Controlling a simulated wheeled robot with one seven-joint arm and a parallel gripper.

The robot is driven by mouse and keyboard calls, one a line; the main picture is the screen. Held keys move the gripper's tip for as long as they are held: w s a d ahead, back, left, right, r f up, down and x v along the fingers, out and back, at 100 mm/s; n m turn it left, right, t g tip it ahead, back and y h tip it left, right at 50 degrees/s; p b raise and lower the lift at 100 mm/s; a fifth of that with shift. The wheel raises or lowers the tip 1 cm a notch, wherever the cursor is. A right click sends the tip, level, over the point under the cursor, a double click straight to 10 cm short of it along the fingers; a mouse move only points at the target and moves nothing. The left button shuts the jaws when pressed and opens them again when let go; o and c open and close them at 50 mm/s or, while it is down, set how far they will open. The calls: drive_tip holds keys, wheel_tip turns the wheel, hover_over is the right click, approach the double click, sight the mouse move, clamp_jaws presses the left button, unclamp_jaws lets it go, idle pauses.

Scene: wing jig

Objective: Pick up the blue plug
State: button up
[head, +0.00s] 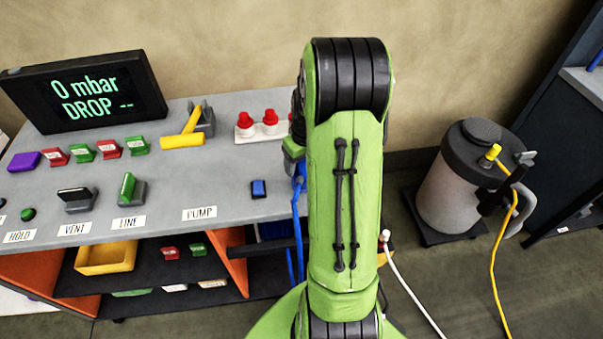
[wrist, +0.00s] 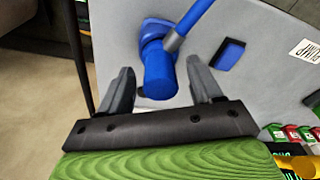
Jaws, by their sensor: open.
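The blue plug (wrist: 160,78) is a rounded blue cylinder on the grey bench top in the wrist view. A grey collar and a blue stem run from it toward the top of the picture, over a wider blue base. My gripper (wrist: 157,70) is open, with one dark finger on each side of the plug; I cannot tell whether either touches it.
A small blue button (head: 259,189) sits left of my arm. Red-topped knobs (head: 270,118), a yellow-handled lever (head: 187,130) and a display (head: 88,92) stand on the bench (head: 225,205). A tank (head: 452,185) with a yellow hose stands on the floor at right.

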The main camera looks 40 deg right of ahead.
drive_tip(key=c, duration=1.1)
wheel_tip(320, 180, up, 10)
drive_tip(key=shift+p, duration=0.95)
wheel_tip(320, 180, up, 3)
drive_tip(key=shift+f+p, duration=0.1)
drive_tip(key=shift+p, duration=1.1)
